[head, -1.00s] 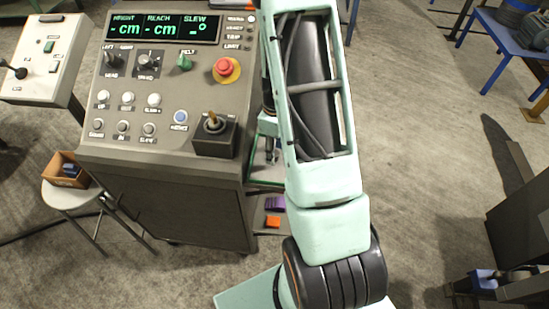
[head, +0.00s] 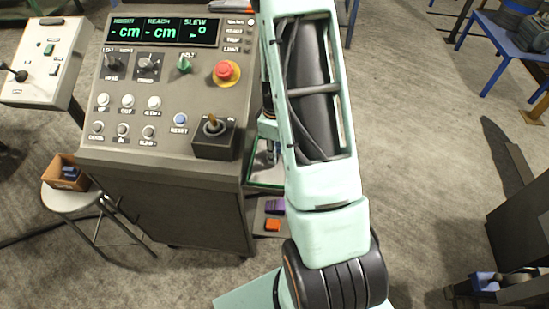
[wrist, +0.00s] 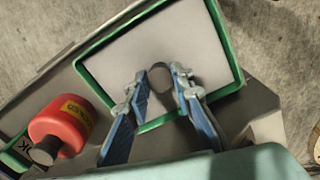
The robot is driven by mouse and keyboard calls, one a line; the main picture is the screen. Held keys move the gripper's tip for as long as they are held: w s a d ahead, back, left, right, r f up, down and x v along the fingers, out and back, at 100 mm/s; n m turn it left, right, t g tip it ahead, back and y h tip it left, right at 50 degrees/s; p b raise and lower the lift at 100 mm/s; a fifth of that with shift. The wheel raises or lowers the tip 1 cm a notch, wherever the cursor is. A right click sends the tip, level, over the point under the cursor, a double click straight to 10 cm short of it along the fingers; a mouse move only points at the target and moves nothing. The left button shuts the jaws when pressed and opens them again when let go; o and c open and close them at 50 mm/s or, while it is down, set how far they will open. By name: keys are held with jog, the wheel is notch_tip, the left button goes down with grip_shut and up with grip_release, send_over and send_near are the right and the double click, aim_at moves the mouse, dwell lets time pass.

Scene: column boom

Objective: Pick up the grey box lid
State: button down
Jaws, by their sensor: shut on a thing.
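In the wrist view my gripper (wrist: 161,76) has its two blue-padded fingers on either side of a dark round knob (wrist: 160,70). It is shut on this knob, which stands on a pale grey flat panel, the grey box lid (wrist: 118,62). A green rim (wrist: 240,52) surrounds the panel. I cannot tell whether the lid is raised from what is under it. In the head view the pale panel and green rim (head: 262,185) show only in part, behind my arm and beside the console.
The control console (head: 170,130) is close left of my arm. Purple (head: 275,207) and orange (head: 272,225) blocks lie near its foot. A stool (head: 68,198) holds a small box. Open floor (head: 430,150) lies to the right.

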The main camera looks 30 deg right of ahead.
jog(key=shift+r, duration=0.55)
notch_tip(320, 180, up, 2)
jog(key=shift+w+r, duration=0.1)
jog(key=s+a+r+b, duration=0.2)
jog(key=s+a+r, duration=0.7)
jog(key=s, duration=0.2)
jog(key=shift+r, duration=0.35)
